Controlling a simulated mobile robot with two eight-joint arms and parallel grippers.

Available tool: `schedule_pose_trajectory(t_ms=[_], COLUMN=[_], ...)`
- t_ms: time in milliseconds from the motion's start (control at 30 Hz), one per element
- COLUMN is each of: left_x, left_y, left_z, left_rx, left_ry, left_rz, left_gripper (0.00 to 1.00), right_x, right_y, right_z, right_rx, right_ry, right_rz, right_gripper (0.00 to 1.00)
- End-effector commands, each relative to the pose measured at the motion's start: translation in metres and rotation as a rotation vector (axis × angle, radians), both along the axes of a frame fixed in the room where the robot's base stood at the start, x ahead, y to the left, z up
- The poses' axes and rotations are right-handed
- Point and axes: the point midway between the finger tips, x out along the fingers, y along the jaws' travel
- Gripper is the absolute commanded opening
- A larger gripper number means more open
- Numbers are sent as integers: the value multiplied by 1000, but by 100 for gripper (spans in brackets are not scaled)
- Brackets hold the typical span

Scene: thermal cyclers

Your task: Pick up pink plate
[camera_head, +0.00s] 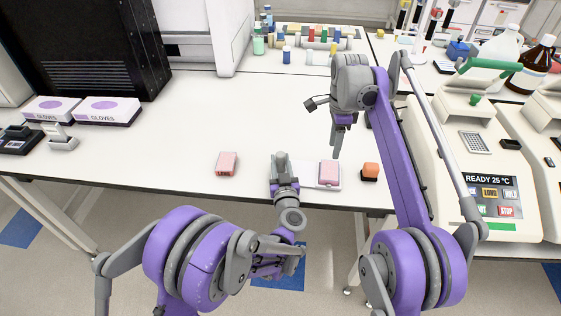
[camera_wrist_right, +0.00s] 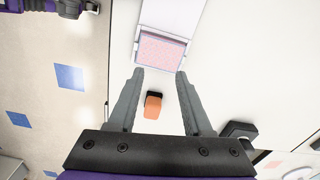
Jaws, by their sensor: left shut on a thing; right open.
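A pink plate (camera_head: 329,173) sits in a white flat holder near the table's front edge. It also shows in the right wrist view (camera_wrist_right: 162,49), just beyond the fingertips. A flat white panel (camera_head: 308,175) extends left from it toward my left gripper (camera_head: 281,163). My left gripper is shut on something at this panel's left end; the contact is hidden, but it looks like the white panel. My right gripper (camera_head: 341,142) points down above and behind the pink plate. Its fingers (camera_wrist_right: 160,74) are open and empty, apart from the plate.
An orange block with a dark base (camera_head: 370,171) stands right of the plate. A pinkish block (camera_head: 227,163) stands to the left. A thermal cycler (camera_head: 487,170) is at the right, glove boxes (camera_head: 107,111) at the left. The table's middle is clear.

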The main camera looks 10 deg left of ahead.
Motion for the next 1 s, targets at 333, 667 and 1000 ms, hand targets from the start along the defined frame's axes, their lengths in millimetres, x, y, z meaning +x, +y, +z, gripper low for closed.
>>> schedule_pose_trajectory(t_ms=[333,667,1000], left_x=[0,0,0], left_y=[0,0,0], left_z=[0,0,0], left_rx=[0,0,0], left_ry=[0,0,0], left_rz=[0,0,0], left_gripper=[0,0,0], right_x=[0,0,-2], right_y=[0,1,1], right_z=[0,11,24], right_rx=[0,0,0], right_ry=[0,0,0], right_rz=[25,547,1197], right_gripper=[75,100,100])
